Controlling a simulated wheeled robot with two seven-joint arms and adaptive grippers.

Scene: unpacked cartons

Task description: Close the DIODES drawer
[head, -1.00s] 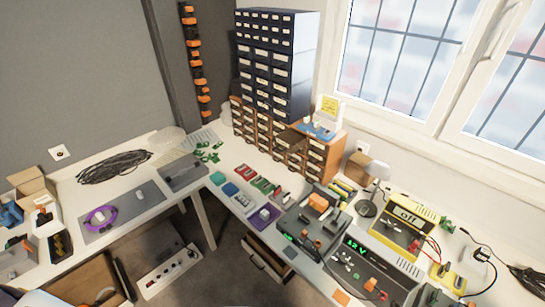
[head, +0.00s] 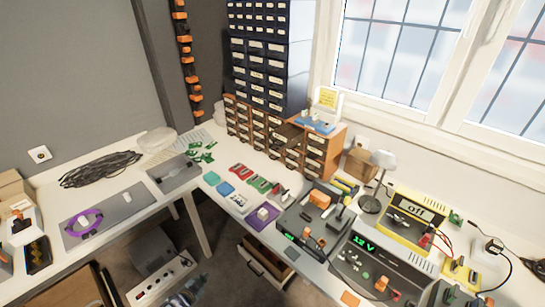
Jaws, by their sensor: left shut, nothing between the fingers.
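The brown wooden drawer cabinet (head: 318,146) stands on the bench in the back corner, under a tall dark blue drawer stack (head: 268,62). One small drawer (head: 287,134) of the wooden cabinet sticks out from its front, on the right part. The labels are too small to read, so I cannot tell which drawer is DIODES. My right gripper is not in view.
An under-bench drawer (head: 266,262) stands open below the right bench. Green, red and blue parts (head: 262,184) lie before the cabinet. A power strip (head: 160,281) lies low down.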

